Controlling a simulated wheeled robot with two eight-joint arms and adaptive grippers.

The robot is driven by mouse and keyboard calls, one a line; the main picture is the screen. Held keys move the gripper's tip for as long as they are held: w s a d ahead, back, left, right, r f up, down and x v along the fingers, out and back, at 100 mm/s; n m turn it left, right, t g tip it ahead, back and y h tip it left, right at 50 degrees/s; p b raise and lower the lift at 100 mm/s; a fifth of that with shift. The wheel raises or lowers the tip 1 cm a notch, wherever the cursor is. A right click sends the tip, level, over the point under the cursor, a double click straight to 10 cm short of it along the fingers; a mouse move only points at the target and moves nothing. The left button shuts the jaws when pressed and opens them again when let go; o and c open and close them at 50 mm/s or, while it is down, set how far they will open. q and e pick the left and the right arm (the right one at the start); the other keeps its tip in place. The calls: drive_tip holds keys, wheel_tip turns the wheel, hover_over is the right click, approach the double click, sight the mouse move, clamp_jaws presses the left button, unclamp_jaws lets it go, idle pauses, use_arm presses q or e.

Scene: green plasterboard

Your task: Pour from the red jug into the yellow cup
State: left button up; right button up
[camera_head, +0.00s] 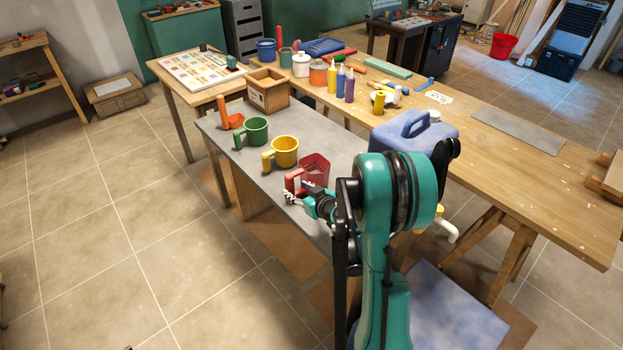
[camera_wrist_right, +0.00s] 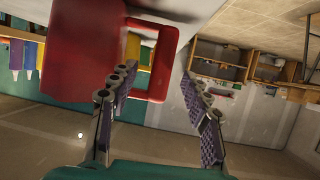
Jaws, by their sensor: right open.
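The red jug (camera_head: 316,166) stands upright on the grey table, with its handle toward the left. The yellow cup (camera_head: 286,150) stands just beyond it to the left, its handle also to the left. My right gripper (camera_head: 290,196) is open beside the red jug's handle. In the right wrist view the red jug (camera_wrist_right: 92,60) fills the upper left, and its handle bar shows between the spread fingers of the gripper (camera_wrist_right: 160,85). Whether a finger touches the handle cannot be told. My arm hides part of the table. My left gripper is not in view.
A green cup (camera_head: 257,130), an orange vessel (camera_head: 225,117) and a wooden box (camera_head: 267,92) stand farther along the grey table (camera_head: 222,133). A blue canister (camera_head: 398,135) stands right of the jug. Several bottles stand on the wooden workbench (camera_head: 470,160) behind.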

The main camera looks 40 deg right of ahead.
sight(292, 187)
drive_tip(key=x, duration=0.2)
drive_tip(key=b+x, duration=0.1)
drive_tip(key=x, duration=0.1)
drive_tip(key=shift+w+a+r+b, duration=0.1)
drive_tip(key=shift+a+r+b, duration=0.1)
drive_tip(key=shift+b, duration=0.1)
drive_tip(key=shift+w+f, duration=0.25)
drive_tip(key=shift+w, duration=0.3)
drive_tip(key=shift+r, duration=0.1)
clamp_jaws()
